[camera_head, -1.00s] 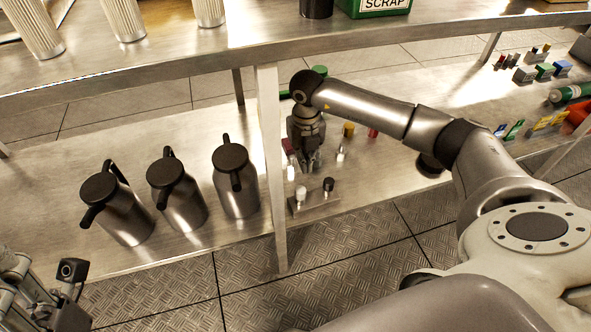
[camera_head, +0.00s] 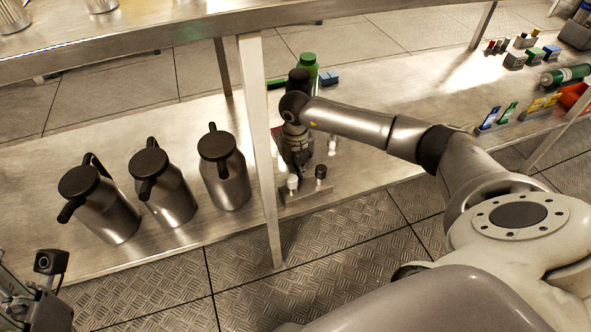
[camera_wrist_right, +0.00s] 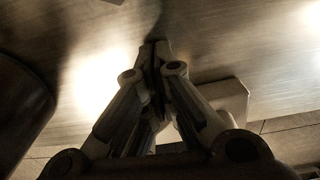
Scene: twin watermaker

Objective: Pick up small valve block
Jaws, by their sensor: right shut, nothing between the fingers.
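A small grey metal block (camera_head: 306,193) with a white knob and a black knob sits at the front edge of the lower shelf, right of the white post. It looks like the small valve block. My right gripper (camera_head: 299,174) points down just behind it, close to the knobs; contact cannot be told. In the right wrist view the fingers (camera_wrist_right: 160,52) are shut with nothing between them. A pale block-like shape (camera_wrist_right: 232,98) shows behind the right finger, partly hidden. Part of my left gripper (camera_head: 18,292) shows at the lower left; its fingertips are unclear.
Several steel jugs (camera_head: 223,172) stand left of the white post (camera_head: 259,140). A green bottle (camera_head: 308,66) stands behind my right wrist. Small coloured parts line the shelf's far right. The upper shelf edge (camera_head: 150,50) runs above the jugs.

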